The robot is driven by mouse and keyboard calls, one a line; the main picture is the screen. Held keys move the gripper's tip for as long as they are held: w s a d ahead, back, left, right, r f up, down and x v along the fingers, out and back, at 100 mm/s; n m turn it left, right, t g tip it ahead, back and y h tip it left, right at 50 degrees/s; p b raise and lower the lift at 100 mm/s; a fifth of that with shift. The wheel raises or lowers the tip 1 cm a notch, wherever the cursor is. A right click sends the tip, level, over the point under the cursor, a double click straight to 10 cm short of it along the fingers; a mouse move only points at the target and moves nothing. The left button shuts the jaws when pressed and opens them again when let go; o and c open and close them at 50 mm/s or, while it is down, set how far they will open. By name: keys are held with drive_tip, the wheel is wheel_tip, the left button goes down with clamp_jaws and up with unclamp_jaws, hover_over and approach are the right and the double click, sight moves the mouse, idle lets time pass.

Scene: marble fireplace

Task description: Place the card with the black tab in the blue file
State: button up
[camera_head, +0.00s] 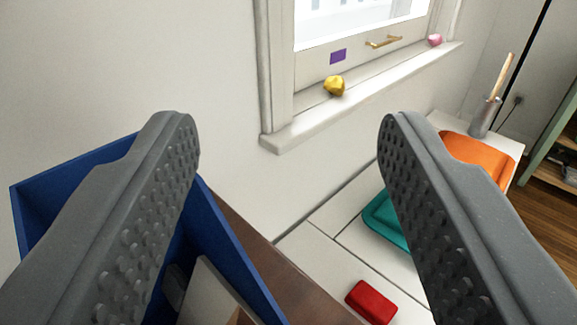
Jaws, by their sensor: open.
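My gripper (287,135) is open, with its two grey studded fingers spread wide and nothing between them. The blue file (228,240) is an open-topped blue box at the lower left, partly hidden behind the left finger. A pale flat piece (212,290) stands tilted inside it at the bottom edge of the view, with a small dark grey shape beside it. I cannot tell whether either is part of a card. No card with a black tab shows clearly.
A red block (371,301) and a teal tray (380,218) lie on the white surface. An orange tray (478,152) and a metal holder (484,117) stand at right. A yellow object (334,85) and pink object (435,40) sit on the windowsill (350,112).

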drive_tip(key=s, duration=1)
drive_tip(key=shift+d, duration=0.4)
drive_tip(key=shift+w, duration=0.1)
drive_tip(key=w+d+r+g+y, duration=0.1)
drive_tip(key=w+d+r, duration=0.15)
drive_tip(key=r, duration=0.45)
drive_tip(key=w+d+r+y, duration=0.1)
drive_tip(key=w+d+r, duration=0.15)
drive_tip(key=r, duration=0.55)
drive_tip(key=w+d+r+g+y, duration=0.1)
drive_tip(key=w+d+r, duration=0.1)
drive_tip(key=d+r, duration=0.35)
drive_tip(key=s+d+r+h, duration=0.2)
drive_tip(key=s+d+r, duration=0.5)
drive_tip(key=d+r, duration=0.4)
drive_tip(key=s+d+r+h, duration=0.2)
drive_tip(key=s+d+r, duration=0.5)
drive_tip(key=d+r, duration=0.4)
drive_tip(key=d, duration=0.4)
drive_tip(key=shift+s+r+m+g, duration=0.2)
drive_tip(key=shift+s+m+g, duration=0.1)
drive_tip(key=shift+s+m, duration=0.1)
drive_tip(key=shift+w+a, duration=0.1)
